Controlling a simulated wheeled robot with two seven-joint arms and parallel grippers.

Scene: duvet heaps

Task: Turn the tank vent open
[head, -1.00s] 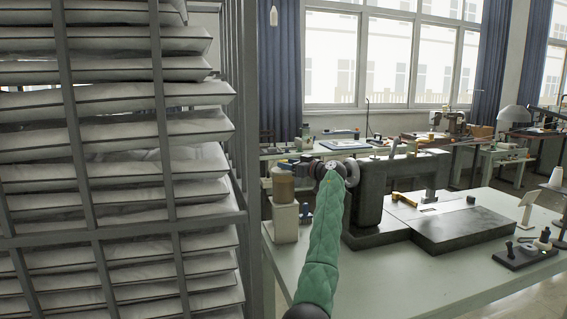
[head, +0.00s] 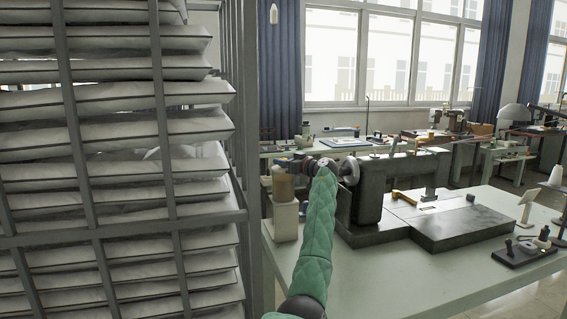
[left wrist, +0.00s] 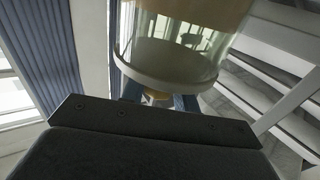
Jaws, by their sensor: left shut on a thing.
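The tank (head: 283,187) is a small tan-amber cylinder on a pale block at the left end of the bench. In the left wrist view the tank (left wrist: 180,35) is a clear cylinder with a pale rim, shown turned over. A small brass-coloured piece at that rim, which looks like the tank vent (left wrist: 154,97), sits between the blue fingertips. My left gripper (head: 287,164) is at the tank's top and shut on this piece. Its dark body hides much of the vent, and I cannot tell how far the vent is turned. My right gripper is not in view.
A dark sewing machine (head: 372,195) stands right of the tank on the pale bench (head: 330,270). A grey rack (head: 160,110) stacked with white duvets rises close on the left. Small parts on a dark block (head: 518,255) lie at the bench's right.

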